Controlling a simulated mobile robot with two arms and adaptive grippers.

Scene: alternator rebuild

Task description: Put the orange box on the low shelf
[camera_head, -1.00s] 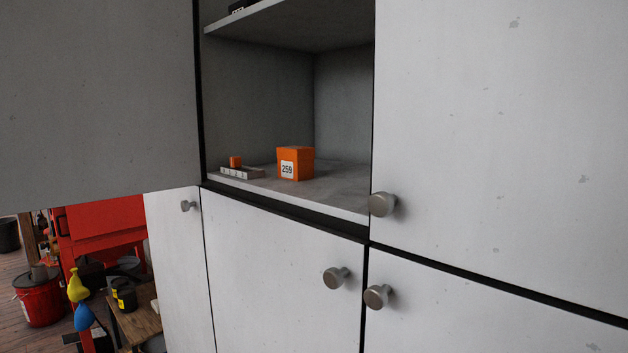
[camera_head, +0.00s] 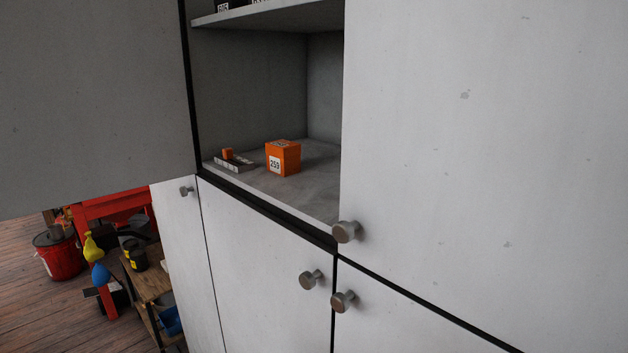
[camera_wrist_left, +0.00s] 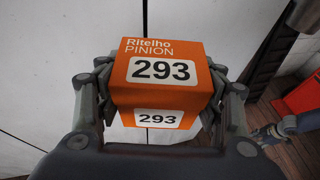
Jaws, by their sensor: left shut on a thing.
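An orange box (camera_wrist_left: 163,78) labelled "Ritelho PINION 293" fills the middle of the left wrist view. My left gripper (camera_wrist_left: 160,95) is shut on it, with a finger against each side. Neither gripper shows in the head view. In the head view an open cabinet bay has a low shelf (camera_head: 305,195) and a higher shelf (camera_head: 270,14). Another orange box (camera_head: 283,158), labelled 259, stands on the low shelf. The shelf's front right part is bare.
A small tray (camera_head: 234,163) with a small orange piece lies left of box 259. An open door (camera_head: 90,100) hangs left of the bay. Closed doors with round knobs (camera_head: 346,232) lie right and below. A red bucket (camera_head: 60,255) and low bench (camera_head: 148,283) stand at lower left.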

